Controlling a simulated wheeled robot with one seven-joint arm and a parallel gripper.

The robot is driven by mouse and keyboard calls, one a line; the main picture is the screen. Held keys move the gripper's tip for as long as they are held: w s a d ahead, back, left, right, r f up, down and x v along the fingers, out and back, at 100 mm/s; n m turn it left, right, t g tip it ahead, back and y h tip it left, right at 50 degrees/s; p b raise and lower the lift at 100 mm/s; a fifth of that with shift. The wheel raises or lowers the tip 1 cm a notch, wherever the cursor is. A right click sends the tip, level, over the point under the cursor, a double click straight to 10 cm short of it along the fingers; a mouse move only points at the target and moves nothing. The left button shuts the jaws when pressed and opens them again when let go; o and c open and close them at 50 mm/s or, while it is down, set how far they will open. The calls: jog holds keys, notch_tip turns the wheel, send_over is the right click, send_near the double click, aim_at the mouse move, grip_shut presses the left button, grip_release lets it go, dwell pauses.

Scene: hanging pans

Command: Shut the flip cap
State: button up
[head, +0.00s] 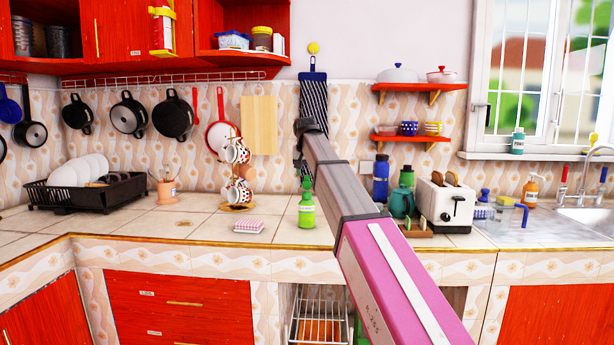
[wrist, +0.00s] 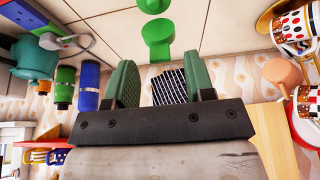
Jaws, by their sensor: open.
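My gripper (head: 303,168) is above the bottle, partly hidden by my arm. In the wrist view its two green-padded fingers (wrist: 161,72) are spread apart. Nothing is between them, and they look clear of the bottle.
A mug tree (head: 238,207) and folded checked cloth (head: 249,226) stand left of the bottle. A striped towel (head: 314,100) hangs behind. The counter around the bottle is mostly clear.

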jog(key=shift+x, duration=0.95)
grip_shut()
